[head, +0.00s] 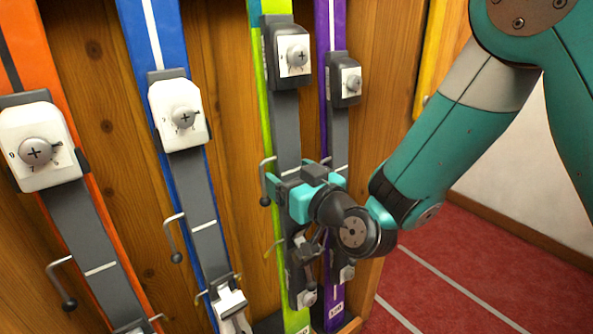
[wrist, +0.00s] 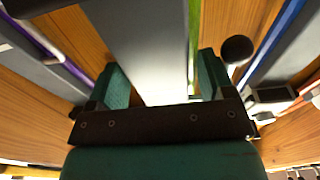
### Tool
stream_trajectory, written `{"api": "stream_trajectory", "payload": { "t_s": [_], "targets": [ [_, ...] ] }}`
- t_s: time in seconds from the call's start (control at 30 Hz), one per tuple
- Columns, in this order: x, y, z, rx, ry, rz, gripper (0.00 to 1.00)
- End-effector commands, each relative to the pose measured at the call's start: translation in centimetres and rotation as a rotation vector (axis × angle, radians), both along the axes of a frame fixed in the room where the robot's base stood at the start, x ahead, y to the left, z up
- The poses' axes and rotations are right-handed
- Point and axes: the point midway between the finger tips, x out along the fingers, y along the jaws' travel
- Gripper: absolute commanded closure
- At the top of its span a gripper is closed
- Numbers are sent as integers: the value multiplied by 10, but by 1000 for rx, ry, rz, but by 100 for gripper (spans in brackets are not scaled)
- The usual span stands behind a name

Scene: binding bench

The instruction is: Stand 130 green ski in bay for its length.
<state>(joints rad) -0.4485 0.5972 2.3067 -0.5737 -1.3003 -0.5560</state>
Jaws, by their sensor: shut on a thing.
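The green ski (head: 296,320) stands nearly upright in front of the wooden back panel, between the blue and the purple skis. It has a grey binding plate, a black and white binding unit high up and another low down. My gripper (head: 288,181) is shut on it at mid-height, below the upper unit. In the wrist view my gripper (wrist: 160,78) has one finger at each side of the grey plate, and a green edge (wrist: 194,40) shows by the right finger. The ski's foot is low in the head view; I cannot tell whether it touches the floor of its bay.
The purple ski (head: 336,290) stands close to the right of the green one. The blue ski (head: 165,40) and orange ski (head: 30,45) stand left. Hooked pegs (head: 173,240) stick out beside the skis. A yellow ski (head: 430,55) is at the right. Red floor (head: 470,270) is clear.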

Motion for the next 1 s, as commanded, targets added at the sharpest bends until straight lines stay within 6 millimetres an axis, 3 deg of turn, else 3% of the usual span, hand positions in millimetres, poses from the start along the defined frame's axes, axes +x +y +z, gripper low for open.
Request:
{"api": "stream_trajectory", "payload": {
  "t_s": [0.23,1.0],
  "targets": [
    [12,8,5,2,-1,-1,97],
    [24,16,-51,-6,11,-2,97]
  ]
}}
